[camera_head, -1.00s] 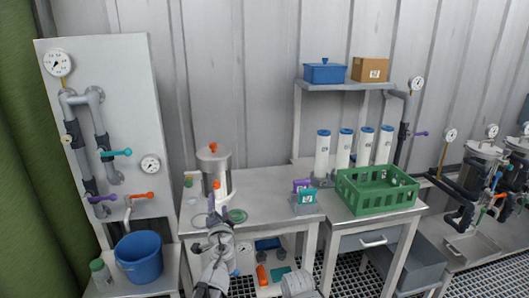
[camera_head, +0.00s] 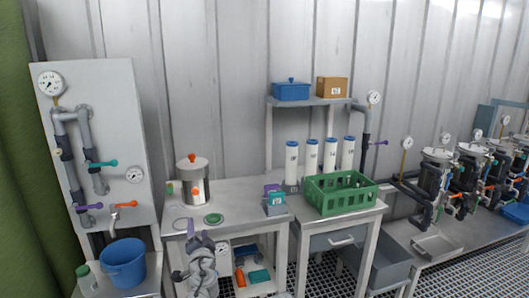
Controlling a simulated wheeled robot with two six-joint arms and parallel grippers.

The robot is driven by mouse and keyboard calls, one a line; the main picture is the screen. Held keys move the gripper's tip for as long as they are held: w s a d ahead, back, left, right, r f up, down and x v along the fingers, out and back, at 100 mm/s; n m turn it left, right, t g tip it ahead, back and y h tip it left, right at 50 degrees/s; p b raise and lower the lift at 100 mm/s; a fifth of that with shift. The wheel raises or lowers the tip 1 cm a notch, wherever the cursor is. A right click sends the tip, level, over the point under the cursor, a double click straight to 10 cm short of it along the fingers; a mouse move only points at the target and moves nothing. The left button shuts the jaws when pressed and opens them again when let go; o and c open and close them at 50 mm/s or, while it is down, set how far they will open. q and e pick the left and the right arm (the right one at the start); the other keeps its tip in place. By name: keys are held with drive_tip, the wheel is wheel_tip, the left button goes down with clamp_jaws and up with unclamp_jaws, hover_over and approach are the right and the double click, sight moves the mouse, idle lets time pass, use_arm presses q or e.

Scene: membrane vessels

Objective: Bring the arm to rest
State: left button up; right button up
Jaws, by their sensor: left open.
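My left gripper (camera_head: 197,240) shows at the lower middle of the head view, at the front edge of the steel table (camera_head: 235,190). Its jaws are apart, and I see nothing between them. My left arm rises from the bottom edge below it. A steel vessel (camera_head: 193,184) with an orange knob on its lid stands on the table behind the gripper. My right gripper is not in view.
A green crate (camera_head: 341,195) and several white cartridges with blue caps (camera_head: 330,156) stand to the right. Purple and teal boxes (camera_head: 274,200) sit at the table's right end. A blue bucket (camera_head: 125,264) stands at left. Pipes and valves (camera_head: 75,150) are on a panel behind it.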

use_arm(q)
drive_tip(key=s+d+f+n+g+h, duration=0.1)
drive_tip(key=s+d+f+n+g, duration=0.25)
drive_tip(key=s+f+g, duration=0.5)
drive_tip(key=s+d+f+n+g, duration=0.2)
drive_tip(key=s+d+f+g, duration=0.3)
drive_tip(key=s+f, duration=0.55)
drive_tip(key=s+d+f+m+g+h, duration=0.2)
drive_tip(key=s+d+f+g+h, duration=0.15)
drive_tip(key=s+d, duration=0.35)
wheel_tip(320, 180, up, 16)
drive_tip(key=s+a+p, duration=0.1)
drive_tip(key=p, duration=1.4)
drive_tip(key=shift+f, duration=0.15)
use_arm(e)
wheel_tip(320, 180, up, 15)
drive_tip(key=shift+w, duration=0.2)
use_arm(q)
drive_tip(key=shift+y, duration=0.25)
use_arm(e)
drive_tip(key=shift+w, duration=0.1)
